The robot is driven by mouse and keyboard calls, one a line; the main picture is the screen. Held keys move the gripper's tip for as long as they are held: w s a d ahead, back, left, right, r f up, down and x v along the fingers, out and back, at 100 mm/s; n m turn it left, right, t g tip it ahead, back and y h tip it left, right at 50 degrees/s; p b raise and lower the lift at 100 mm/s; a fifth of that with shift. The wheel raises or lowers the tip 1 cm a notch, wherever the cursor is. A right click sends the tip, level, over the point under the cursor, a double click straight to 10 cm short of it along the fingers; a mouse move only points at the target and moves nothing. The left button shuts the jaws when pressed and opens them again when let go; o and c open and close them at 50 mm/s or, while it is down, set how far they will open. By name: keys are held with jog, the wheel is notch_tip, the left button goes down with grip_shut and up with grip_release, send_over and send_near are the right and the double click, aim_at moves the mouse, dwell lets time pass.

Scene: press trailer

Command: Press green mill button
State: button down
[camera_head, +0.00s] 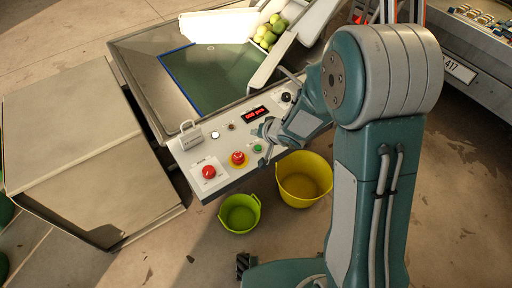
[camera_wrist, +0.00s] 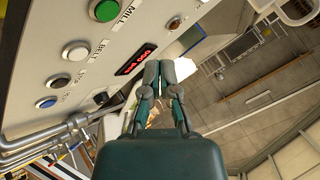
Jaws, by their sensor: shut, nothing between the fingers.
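The green mill button (camera_wrist: 103,10) sits on a pale control panel in the wrist view, above the label MILL, cut by the top edge. In the head view the green button (camera_head: 257,148) is small, near the front edge of the panel (camera_head: 225,178). My gripper (camera_head: 265,132) hovers over the panel close to the green button in the head view. In the wrist view my gripper (camera_wrist: 161,66) has its fingers together, empty, with the green button to the upper left of the tips. The gripper looks apart from the button.
Near the green button are a red button on yellow (camera_head: 238,158), another red button (camera_head: 208,172) and a red display (camera_head: 255,113). A padlock-shaped metal part (camera_head: 190,136) stands at the panel's left. Yellow (camera_head: 304,190) and green (camera_head: 239,213) buckets stand on the floor in front.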

aim_at(259, 149)
jog(key=f, duration=0.2)
jog(key=d+f, duration=0.1)
jog(key=f, duration=0.1)
jog(key=shift+f, duration=0.1)
jog(key=shift+a+f, duration=0.1)
jog(key=shift+f, duration=0.35)
jog(key=shift+a+f, duration=0.1)
jog(key=shift+a, duration=0.1)
jog(key=shift+d, duration=0.2)
jog(key=shift+a, duration=0.1)
jog(key=shift+f, duration=0.1)
dwell(0.4)
jog(key=shift+f, duration=0.2)
